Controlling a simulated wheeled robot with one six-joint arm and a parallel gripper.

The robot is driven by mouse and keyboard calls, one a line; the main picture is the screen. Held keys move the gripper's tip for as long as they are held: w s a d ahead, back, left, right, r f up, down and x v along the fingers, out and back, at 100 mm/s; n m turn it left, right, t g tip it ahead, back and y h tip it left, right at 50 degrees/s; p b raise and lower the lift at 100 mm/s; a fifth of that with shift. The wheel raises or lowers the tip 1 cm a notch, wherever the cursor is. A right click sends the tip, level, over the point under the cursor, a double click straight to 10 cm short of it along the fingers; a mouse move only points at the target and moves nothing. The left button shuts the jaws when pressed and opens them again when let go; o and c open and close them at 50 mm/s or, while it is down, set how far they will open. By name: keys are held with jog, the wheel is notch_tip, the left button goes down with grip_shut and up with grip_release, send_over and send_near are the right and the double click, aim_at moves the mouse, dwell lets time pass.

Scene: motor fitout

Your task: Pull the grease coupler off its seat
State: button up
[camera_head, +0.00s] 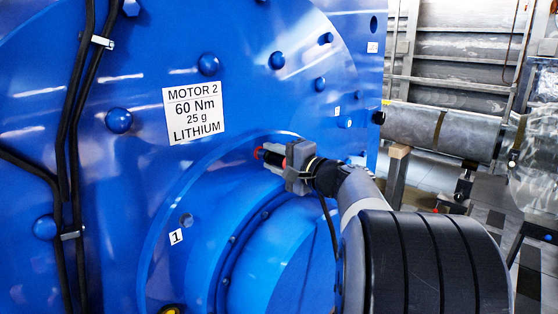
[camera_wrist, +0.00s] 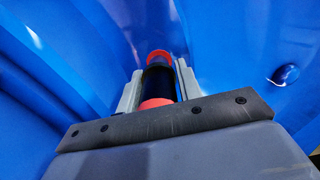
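The grease coupler (camera_wrist: 159,82) is a black cylinder with a red ring at its far end and red at its near end. It stands between the two grey fingers of my gripper (camera_wrist: 160,88), which lie close against both its sides. In the head view my gripper (camera_head: 279,158) reaches in from the right beside the blue motor flange, with the coupler's red end (camera_head: 258,153) pointing at the blue face. The seat is hidden behind the coupler, and I cannot tell whether the coupler still touches it.
The blue motor (camera_head: 60,120) fills the left and middle, with several bolt heads and a label (camera_head: 195,111) reading MOTOR 2, 60 Nm, 25 g, LITHIUM. Black cables (camera_head: 75,130) run down its left side. Pipework (camera_head: 440,130) stands back right.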

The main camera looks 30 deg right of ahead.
jog(key=shift+w+a, duration=0.1)
grip_shut()
jog(key=shift+s+f, duration=0.15)
jog(key=shift+s, duration=0.05)
jog(key=shift+b+v, duration=0.9)
jog(key=shift+v, duration=1.65)
jog(key=shift+s+b, duration=0.15)
jog(key=shift+b, duration=0.15)
jog(key=shift+s+d, duration=0.2)
jog(key=shift+d, duration=0.1)
jog(key=b+v, duration=0.2)
jog(key=v, duration=1.9)
jog(key=shift+s, duration=0.25)
jog(key=shift+d, duration=0.1)
